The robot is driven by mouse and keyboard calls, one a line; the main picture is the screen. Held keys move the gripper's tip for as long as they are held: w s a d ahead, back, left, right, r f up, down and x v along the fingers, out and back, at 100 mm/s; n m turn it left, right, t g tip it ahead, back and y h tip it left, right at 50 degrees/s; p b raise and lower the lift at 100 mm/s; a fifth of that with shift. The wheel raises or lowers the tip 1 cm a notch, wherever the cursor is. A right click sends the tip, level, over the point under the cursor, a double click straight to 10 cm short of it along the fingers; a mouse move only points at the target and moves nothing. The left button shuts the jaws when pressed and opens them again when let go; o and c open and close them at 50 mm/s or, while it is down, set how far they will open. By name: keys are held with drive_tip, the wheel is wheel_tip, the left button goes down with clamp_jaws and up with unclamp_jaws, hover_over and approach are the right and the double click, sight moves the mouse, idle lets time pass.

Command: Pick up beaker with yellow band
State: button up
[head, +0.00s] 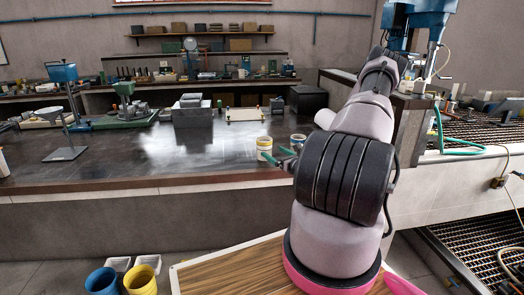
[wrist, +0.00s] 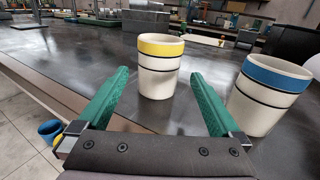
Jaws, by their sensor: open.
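The beaker with the yellow band (wrist: 159,75) is cream with thin dark rings and stands upright on the dark bench top. It also shows in the head view (head: 264,146), beside my gripper. My gripper (wrist: 160,82) has green fingers and is open. In the wrist view the yellow-banded beaker appears between the fingertips, slightly beyond them, with no visible contact. In the head view my gripper (head: 278,158) is partly hidden by my arm. A similar beaker with a blue band (wrist: 264,92) stands to the right, outside the right finger; it shows in the head view (head: 298,140) too.
The dark bench (head: 120,165) has clear room left of the beakers. A stand with a funnel (head: 62,135) and a green machine (head: 125,112) stand further left. A blue bucket (head: 102,281) and a yellow bucket (head: 140,281) are on the floor.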

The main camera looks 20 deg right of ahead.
sight(260, 144)
drive_tip(key=w, duration=0.3)
drive_tip(key=w+a, duration=0.1)
drive_tip(key=w, duration=0.3)
drive_tip(key=w+a, duration=0.1)
drive_tip(key=w, duration=0.2)
drive_tip(key=shift+w+a, duration=0.1)
drive_tip(key=shift+w, duration=0.1)
drive_tip(key=shift+r, duration=0.1)
drive_tip(key=c, duration=1.2)
drive_tip(key=shift+c, duration=0.2)
